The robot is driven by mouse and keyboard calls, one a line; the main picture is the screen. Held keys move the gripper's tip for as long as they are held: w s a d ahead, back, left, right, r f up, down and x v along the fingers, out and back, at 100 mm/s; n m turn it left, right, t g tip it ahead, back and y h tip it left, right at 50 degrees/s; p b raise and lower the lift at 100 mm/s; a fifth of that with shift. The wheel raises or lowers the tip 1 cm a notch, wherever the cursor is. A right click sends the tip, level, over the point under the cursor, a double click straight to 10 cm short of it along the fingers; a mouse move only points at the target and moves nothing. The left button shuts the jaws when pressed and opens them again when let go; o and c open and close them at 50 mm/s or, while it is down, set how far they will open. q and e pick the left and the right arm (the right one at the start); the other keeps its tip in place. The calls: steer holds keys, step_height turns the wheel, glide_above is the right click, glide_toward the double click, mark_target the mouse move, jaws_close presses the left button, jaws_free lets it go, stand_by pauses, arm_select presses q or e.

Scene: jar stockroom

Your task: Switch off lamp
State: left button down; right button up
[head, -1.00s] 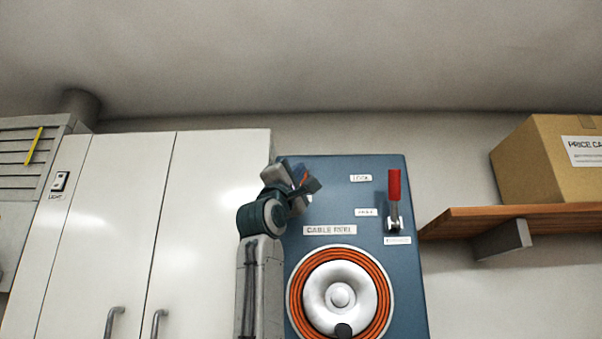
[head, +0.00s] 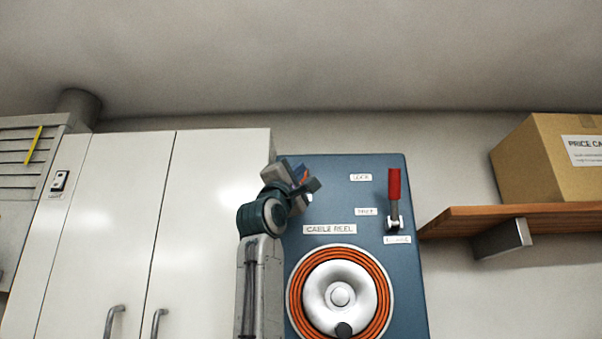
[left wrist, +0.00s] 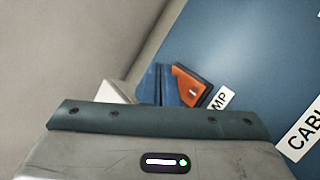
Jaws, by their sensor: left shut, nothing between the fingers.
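The lamp switch (left wrist: 192,88) is an orange rocker with a small white mark in a dark frame on the blue panel. A partly hidden label ending in "MP" (left wrist: 221,97) sits beside it. In the left wrist view my left gripper's blue fingers (left wrist: 158,85) are shut and empty, just left of the orange rocker; I cannot tell whether they touch it. In the head view my left gripper (head: 303,180) is at the panel's upper left and covers most of the switch. Which way the rocker is tipped is unclear. My right gripper is out of view.
The blue cable reel panel (head: 330,185) carries a red-handled lever (head: 394,190) and an orange reel (head: 340,295). A white cabinet (head: 205,230) and a light switch (head: 60,181) are left. A wooden shelf (head: 470,217) with a cardboard box (head: 540,165) is right.

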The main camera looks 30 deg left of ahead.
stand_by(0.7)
arm_select(q)
steer(key=shift+w+a, duration=0.25)
steer(key=shift+w, duration=0.1)
steer(key=shift+w+a+r+p, duration=0.1)
steer(key=shift+w+a+p, duration=0.05)
steer(key=shift+w+p, duration=0.2)
stand_by(0.7)
steer(key=shift+s, duration=0.15)
steer(key=shift+s+d+b, duration=0.45)
steer(key=shift+s+b, duration=0.15)
steer(key=shift+s, duration=0.05)
